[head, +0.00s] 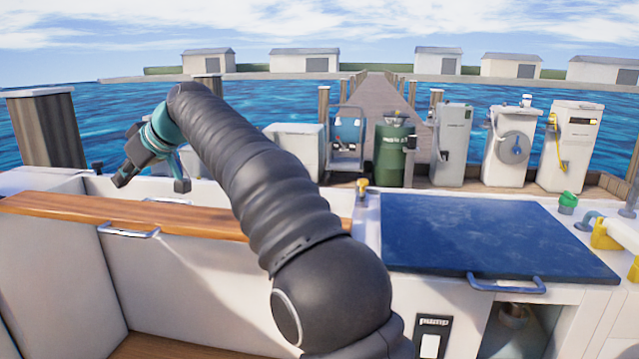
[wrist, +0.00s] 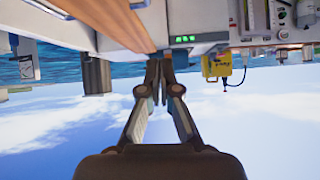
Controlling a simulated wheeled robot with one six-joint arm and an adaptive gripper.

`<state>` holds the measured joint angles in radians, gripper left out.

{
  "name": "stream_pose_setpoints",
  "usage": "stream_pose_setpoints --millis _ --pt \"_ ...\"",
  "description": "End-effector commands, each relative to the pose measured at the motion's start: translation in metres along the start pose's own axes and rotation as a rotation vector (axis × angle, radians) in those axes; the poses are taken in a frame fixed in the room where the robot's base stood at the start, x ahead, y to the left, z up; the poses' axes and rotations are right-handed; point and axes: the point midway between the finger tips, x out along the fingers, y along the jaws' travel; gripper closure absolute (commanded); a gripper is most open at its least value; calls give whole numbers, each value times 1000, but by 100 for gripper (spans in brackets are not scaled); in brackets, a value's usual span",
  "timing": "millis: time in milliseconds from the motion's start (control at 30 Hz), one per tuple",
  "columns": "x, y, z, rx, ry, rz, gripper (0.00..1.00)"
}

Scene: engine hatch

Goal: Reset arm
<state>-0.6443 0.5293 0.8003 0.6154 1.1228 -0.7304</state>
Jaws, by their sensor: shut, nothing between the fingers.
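My arm reaches up and to the left across the middle of the head view. My gripper (head: 150,178) is at its far end, above the far side of the white boat deck and left of centre. In the wrist view my gripper (wrist: 158,62) has its two fingertips together, with nothing between them. The wrist picture is upside down, with sky behind the fingers. The gripper appears clear of surfaces, though its exact height is hard to tell.
A wooden ledge (head: 190,219) with a metal handle runs below the arm. A blue hatch lid (head: 480,228) lies closed at right. A green tank (head: 392,155) and white dispensers (head: 510,145) stand behind. A yellow box (wrist: 222,67) shows in the wrist view.

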Motion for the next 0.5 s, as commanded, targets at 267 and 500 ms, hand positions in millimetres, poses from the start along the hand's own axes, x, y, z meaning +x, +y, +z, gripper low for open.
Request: stream_pose_setpoints --millis 267,500 --pt "32 6 40 151 -89 25 100" --pt "41 11 95 285 -195 70 100"
